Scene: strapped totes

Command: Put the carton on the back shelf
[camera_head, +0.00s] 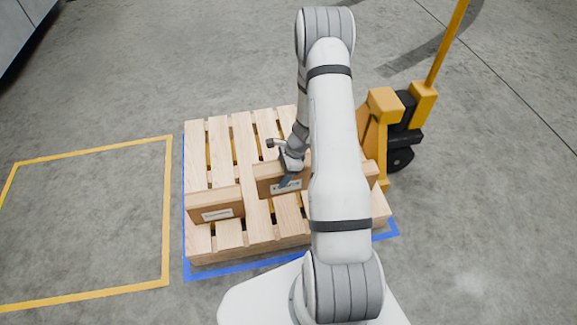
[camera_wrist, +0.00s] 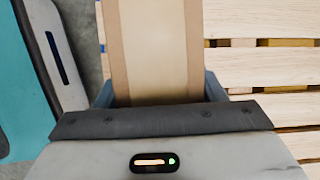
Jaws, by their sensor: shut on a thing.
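My gripper (camera_head: 289,178) is shut on a brown cardboard carton (camera_head: 266,187) with a white label, at the middle of the pallet. In the wrist view the carton (camera_wrist: 155,50) fills the space between the two blue-grey fingers of my gripper (camera_wrist: 160,92). I cannot tell whether it rests on the slats or hangs just above them. A second labelled carton (camera_head: 216,206) lies at the pallet's front left. Another carton (camera_head: 371,171) shows at the right, mostly hidden behind my arm. No shelf is recognisable in either view.
The wooden pallet (camera_head: 222,140) stands inside a blue floor outline (camera_head: 215,272). A yellow pallet jack (camera_head: 376,130) stands at its right. An empty yellow-outlined floor area (camera_head: 90,225) lies to the left. A grey unit (camera_head: 20,28) is cut off at top left.

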